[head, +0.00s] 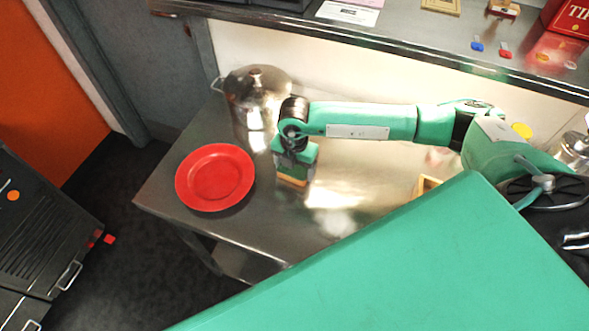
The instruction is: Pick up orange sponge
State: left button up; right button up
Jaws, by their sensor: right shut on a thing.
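An orange sponge (292,181) shows as a small orange-yellow edge under my right gripper (294,175), on or just above the steel table. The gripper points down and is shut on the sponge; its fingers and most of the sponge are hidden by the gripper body. I cannot tell whether the sponge touches the table. My left gripper is not in view.
A red plate (215,177) lies left of the gripper on the steel table (270,220). A lidded metal pot (257,95) stands behind. A steel shelf (400,50) runs along the back. A wooden item (427,185) is partly hidden at right.

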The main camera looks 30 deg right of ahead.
notch_tip(320, 180, up, 10)
jog(key=b, duration=0.3)
jog(key=o, duration=0.4)
jog(key=c, duration=0.3)
